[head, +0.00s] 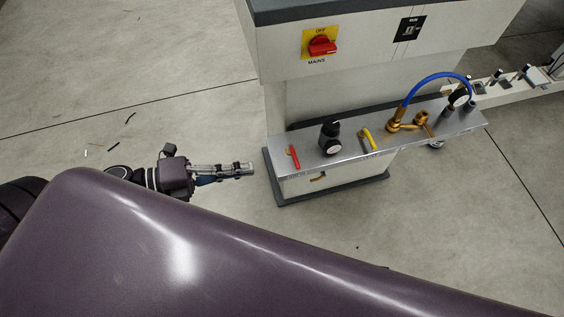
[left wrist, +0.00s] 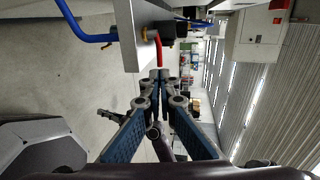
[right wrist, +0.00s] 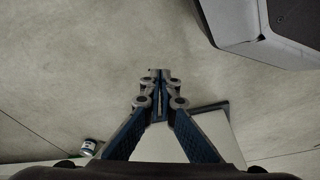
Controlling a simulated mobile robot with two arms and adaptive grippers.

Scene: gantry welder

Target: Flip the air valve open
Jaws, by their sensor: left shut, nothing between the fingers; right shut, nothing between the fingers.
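A grey shelf (head: 345,151) on the machine carries a red lever (head: 294,157) at its left end and a yellow lever (head: 368,140) farther right. No readable label shows which is the air valve. My left gripper (head: 252,168) is shut and empty, left of the shelf end, a short gap from the red lever. In the left wrist view the shut fingertips (left wrist: 158,74) point toward the red lever (left wrist: 159,49), which appears just beyond them. My right gripper (right wrist: 159,74) is shut and empty over bare floor; it is hidden in the head view.
A black regulator with a gauge (head: 330,138) stands between the levers. A brass fitting (head: 398,126) with a blue hose (head: 434,77) is at the right. A red mains switch (head: 323,46) is on the cabinet above. The floor left of the shelf is mostly clear.

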